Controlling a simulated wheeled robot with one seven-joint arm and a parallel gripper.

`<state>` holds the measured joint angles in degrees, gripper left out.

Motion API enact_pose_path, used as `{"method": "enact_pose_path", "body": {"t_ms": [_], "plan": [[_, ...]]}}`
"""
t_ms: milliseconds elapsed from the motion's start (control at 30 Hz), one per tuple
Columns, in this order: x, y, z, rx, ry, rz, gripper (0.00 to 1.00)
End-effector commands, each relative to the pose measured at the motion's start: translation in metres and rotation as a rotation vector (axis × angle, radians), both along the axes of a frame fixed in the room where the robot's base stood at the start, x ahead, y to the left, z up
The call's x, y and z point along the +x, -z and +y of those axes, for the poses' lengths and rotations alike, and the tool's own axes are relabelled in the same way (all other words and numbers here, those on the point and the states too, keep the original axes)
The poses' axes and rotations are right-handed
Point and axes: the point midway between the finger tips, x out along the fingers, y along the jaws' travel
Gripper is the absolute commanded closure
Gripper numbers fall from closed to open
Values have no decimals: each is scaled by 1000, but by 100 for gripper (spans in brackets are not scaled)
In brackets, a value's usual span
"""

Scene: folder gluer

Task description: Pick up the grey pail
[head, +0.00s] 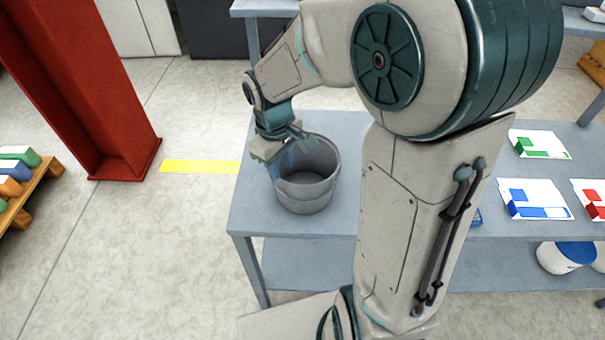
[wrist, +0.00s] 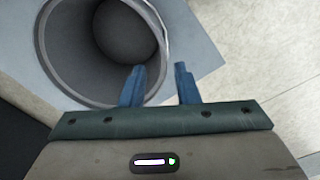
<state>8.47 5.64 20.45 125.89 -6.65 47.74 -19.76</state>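The grey pail (head: 306,190) stands upright on the left end of the grey-blue table, and its inside looks empty. In the wrist view the pail (wrist: 75,45) fills the upper left, with its round opening facing the camera. My gripper (head: 281,164) is at the pail's left rim. In the wrist view my gripper (wrist: 160,77) has its two blue fingers apart. The left finger overlaps the pail's opening and the right finger is outside the wall, with the rim between them. I cannot tell whether either finger touches the wall.
The table (head: 252,205) has a lower shelf. Cards with green, blue and red blocks (head: 540,200) lie on its right side. A white bucket with blue (head: 562,257) is below. A red column (head: 85,90) and a wooden pallet (head: 30,190) stand left. Floor between them is clear.

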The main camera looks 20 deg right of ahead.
Motion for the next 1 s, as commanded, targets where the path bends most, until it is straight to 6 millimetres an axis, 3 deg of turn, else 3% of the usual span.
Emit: {"method": "enact_pose_path", "body": {"t_ms": [200, 467, 700, 1000], "plan": [[0, 38, -2, 0, -1, 4, 72], [0, 56, -4, 0, 0, 2, 72], [-2, 89, -7, 0, 0, 3, 72], [-1, 98, -7, 1, 1, -1, 72]]}}
